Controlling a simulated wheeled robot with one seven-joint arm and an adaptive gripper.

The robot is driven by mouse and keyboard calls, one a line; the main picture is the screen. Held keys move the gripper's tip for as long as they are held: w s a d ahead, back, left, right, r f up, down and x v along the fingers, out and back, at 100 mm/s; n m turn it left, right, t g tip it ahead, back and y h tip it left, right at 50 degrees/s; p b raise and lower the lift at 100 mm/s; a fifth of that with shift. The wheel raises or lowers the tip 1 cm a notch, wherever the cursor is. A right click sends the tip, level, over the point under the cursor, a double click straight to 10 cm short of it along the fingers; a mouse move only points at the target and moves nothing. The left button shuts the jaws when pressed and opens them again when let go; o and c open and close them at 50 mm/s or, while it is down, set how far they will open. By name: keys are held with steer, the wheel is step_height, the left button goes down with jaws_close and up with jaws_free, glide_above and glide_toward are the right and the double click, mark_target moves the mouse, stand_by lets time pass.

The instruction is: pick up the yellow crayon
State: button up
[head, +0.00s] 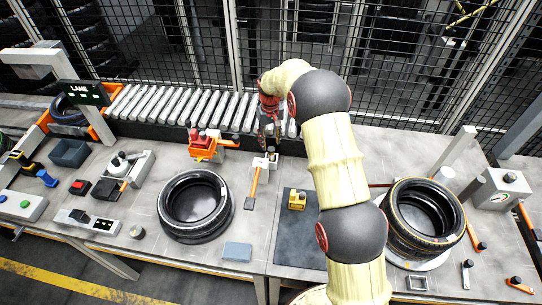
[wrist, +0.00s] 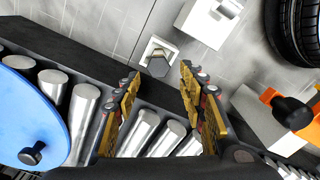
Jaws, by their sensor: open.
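I cannot make out a yellow crayon in either view. My gripper (head: 269,139) hangs over the near edge of the roller conveyor in the head view, pointing down, open and empty. In the wrist view its two yellow-padded fingers stand apart (wrist: 158,75). Beyond the fingertips, a dark, blunt-ended piece (wrist: 158,64) sits on a small pale square plate on the grey bench, apart from the fingers. A yellow block-like object (head: 297,200) lies on a dark mat (head: 290,243) in the head view; it does not look like a crayon.
The roller conveyor (head: 185,106) runs behind the bench. An orange holder (head: 203,152) is left of my gripper. A large blue disc (wrist: 35,120) shows in the wrist view.

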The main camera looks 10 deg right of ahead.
mark_target(271, 148)
step_height(271, 148, down, 6)
steer(key=shift+s+d+f+b, duration=0.1)
steer(key=shift+d+f+b, duration=0.1)
steer(key=shift+b, duration=0.35)
steer(key=shift+c, duration=0.9)
jaws_close()
